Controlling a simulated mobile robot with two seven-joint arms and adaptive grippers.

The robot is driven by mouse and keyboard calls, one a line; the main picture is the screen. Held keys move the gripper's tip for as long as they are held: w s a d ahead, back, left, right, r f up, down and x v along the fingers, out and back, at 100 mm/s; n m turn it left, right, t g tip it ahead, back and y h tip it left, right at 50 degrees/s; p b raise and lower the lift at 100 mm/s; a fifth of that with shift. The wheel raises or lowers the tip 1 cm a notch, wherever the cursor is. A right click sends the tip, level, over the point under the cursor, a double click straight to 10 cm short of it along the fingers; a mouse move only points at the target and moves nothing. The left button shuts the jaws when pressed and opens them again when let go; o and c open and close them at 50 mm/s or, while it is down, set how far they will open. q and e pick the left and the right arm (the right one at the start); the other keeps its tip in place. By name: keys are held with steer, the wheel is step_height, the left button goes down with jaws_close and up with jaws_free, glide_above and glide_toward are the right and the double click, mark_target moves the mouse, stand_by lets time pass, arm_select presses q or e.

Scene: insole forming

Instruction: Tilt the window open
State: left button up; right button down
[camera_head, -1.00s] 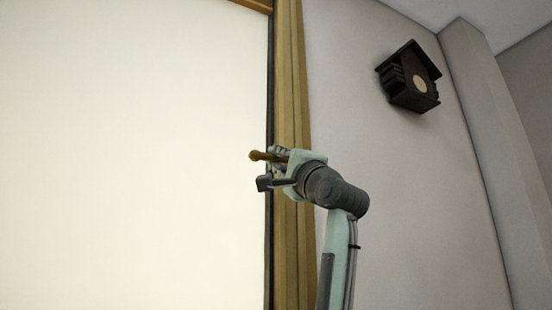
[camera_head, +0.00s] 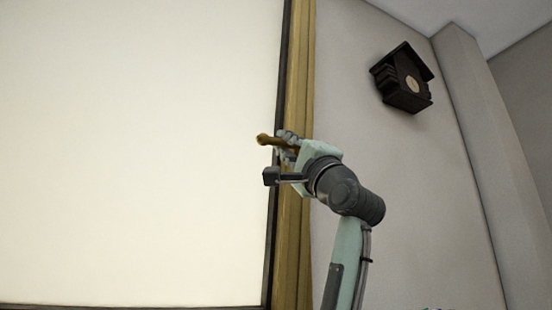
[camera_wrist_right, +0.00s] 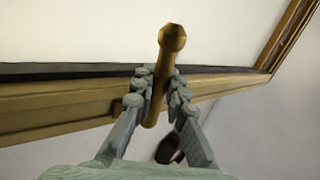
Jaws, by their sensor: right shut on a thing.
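The window (camera_head: 140,150) is a large bright pane that fills the left of the head view. Its wooden frame (camera_head: 297,75) runs down the pane's right side with a dark inner edge. The brass-coloured window handle (camera_head: 272,141) points left across the pane from the frame. My right gripper (camera_head: 285,150) is at the frame and is shut around the handle. In the right wrist view, the handle (camera_wrist_right: 164,70) stands between both fingers of my right gripper (camera_wrist_right: 155,92), its knobbed end sticking out beyond them. My left gripper is not in view.
A dark wooden cuckoo-clock-like box (camera_head: 404,80) hangs on the grey wall (camera_head: 400,180) at the right. A wall pillar (camera_head: 480,120) stands farther right. The wall between the frame and the box is otherwise bare.

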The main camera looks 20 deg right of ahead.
stand_by(0.3)
steer(key=c, duration=1.5)
jaws_free()
steer(key=v, duration=1.2)
